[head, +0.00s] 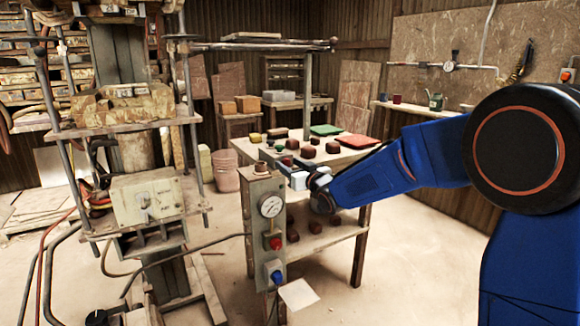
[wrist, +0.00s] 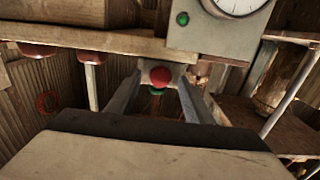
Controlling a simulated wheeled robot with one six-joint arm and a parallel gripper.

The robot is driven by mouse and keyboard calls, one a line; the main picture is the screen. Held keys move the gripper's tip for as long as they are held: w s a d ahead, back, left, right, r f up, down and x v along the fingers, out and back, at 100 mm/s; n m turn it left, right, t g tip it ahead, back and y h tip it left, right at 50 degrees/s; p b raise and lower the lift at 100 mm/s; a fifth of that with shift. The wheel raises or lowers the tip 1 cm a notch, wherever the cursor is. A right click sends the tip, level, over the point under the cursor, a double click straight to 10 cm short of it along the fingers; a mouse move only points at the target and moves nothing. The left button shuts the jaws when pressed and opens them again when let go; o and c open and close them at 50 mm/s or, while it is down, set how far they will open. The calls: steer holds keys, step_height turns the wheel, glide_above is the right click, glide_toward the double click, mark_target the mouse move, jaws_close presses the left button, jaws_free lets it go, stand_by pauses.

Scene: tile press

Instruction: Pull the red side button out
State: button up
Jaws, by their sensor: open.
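A round red button (wrist: 159,76) shows in the wrist view, with a green part just below it. It sits between the two fingers of my gripper (wrist: 160,84), which are spread apart on either side of it. I cannot tell how deep it lies between the fingertips or whether they touch it. In the head view my gripper (head: 284,170) is beside the top of the grey control box (head: 262,190), on its right. A red button (head: 275,243) also shows low on that post, above a blue one (head: 277,277); I cannot tell if it is the same button.
A dial gauge (head: 270,206) is on the control box. A green button (wrist: 183,18) sits on a grey panel in the wrist view. A table (head: 345,158) with several small blocks stands behind my gripper. The press (head: 145,200) stands on the left.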

steer(key=shift+c, duration=0.2)
jaws_close()
steer(key=shift+s+d+f, duration=0.1)
steer(key=shift+s+d, duration=0.25)
steer(key=shift+s, duration=0.2)
steer(key=shift+o, duration=0.2)
jaws_free()
steer(key=shift+s+d, duration=0.1)
steer(key=v, duration=1.7)
